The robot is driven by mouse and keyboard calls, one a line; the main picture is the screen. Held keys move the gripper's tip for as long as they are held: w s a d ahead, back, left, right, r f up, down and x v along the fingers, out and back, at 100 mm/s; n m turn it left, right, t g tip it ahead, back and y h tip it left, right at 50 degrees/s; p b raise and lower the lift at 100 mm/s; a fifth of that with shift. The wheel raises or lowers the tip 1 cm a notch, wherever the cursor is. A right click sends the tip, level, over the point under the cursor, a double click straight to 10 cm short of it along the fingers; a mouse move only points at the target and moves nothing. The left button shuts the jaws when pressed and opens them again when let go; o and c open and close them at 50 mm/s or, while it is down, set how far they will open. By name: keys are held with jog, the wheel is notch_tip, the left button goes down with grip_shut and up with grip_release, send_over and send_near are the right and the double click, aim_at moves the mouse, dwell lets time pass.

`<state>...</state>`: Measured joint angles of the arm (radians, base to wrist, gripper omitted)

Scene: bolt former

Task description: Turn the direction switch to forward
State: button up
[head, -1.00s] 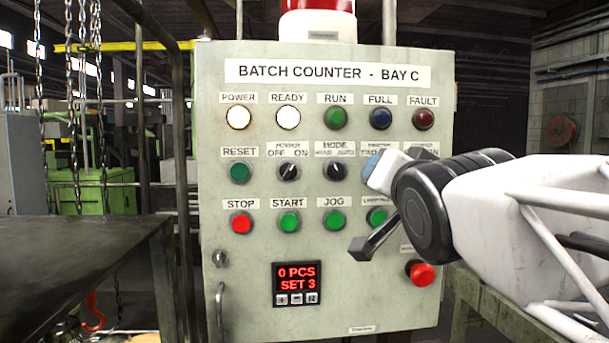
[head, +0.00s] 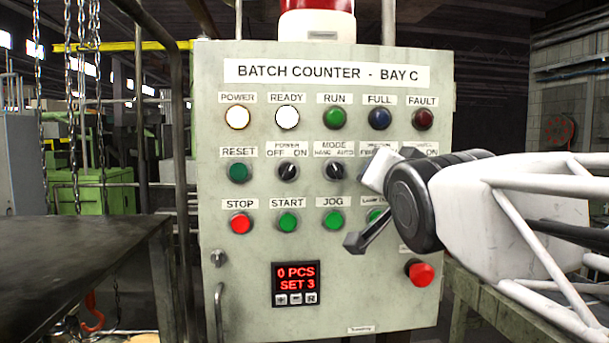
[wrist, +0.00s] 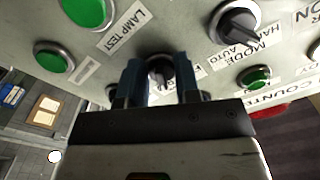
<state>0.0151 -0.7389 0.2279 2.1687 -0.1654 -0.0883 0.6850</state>
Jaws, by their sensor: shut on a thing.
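The direction switch is a black rotary knob on the grey control panel (head: 222,190). In the wrist view, the knob (wrist: 160,70) sits between the two blue fingers of my gripper (wrist: 161,82). My gripper is shut on it. In the head view, my gripper (head: 368,172) covers the switch, and only part of its label (head: 377,151) shows. The fingers hide much of the knob, so I cannot tell which way its pointer stands.
The mode switch (head: 335,171) is left of my gripper and also shows in the wrist view (wrist: 236,22). The lamp test button (head: 374,215) is just below, partly hidden. A red mushroom button (head: 422,274) stands out at lower right. A dark table (head: 80,260) is at left.

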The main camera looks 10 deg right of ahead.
jog(key=shift+n, duration=0.4)
jog(key=n, duration=0.7)
jog(key=d+n, duration=0.1)
jog(key=n, duration=0.3)
dwell(0.5)
jog(key=o, duration=0.8)
jog(key=shift+s, duration=0.2)
jog(key=s, duration=0.7)
jog(key=shift+s, duration=0.15)
dwell(0.3)
